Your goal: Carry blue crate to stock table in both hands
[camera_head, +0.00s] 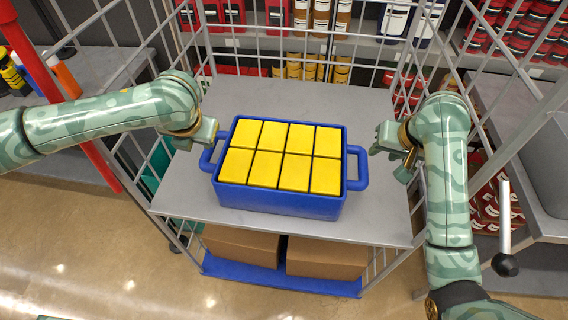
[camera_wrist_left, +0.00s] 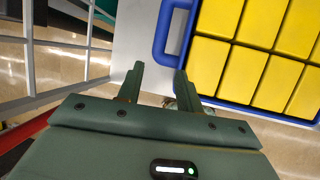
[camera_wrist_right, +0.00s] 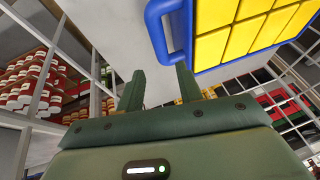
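The blue crate (camera_head: 280,202) sits upright on the grey shelf of a wire cage trolley. It holds two rows of yellow blocks and has a loop handle at each end. My left gripper (camera_head: 214,137) is at the left handle; in the left wrist view its open fingers (camera_wrist_left: 160,82) are just short of the handle (camera_wrist_left: 160,45). My right gripper (camera_head: 378,140) is open beside the right handle; in the right wrist view its fingers (camera_wrist_right: 160,85) are apart, with the handle (camera_wrist_right: 155,30) ahead of them. Neither gripper holds the crate. I cannot tell which surface is the stock table.
The trolley's grey shelf (camera_head: 180,195) has wire sides and a wire back. Cardboard boxes (camera_head: 325,257) lie on its lower blue deck. A grey table with bottles (camera_head: 95,75) stands left, a grey bench (camera_head: 540,215) right. Stocked shelves are behind; open floor is front left.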

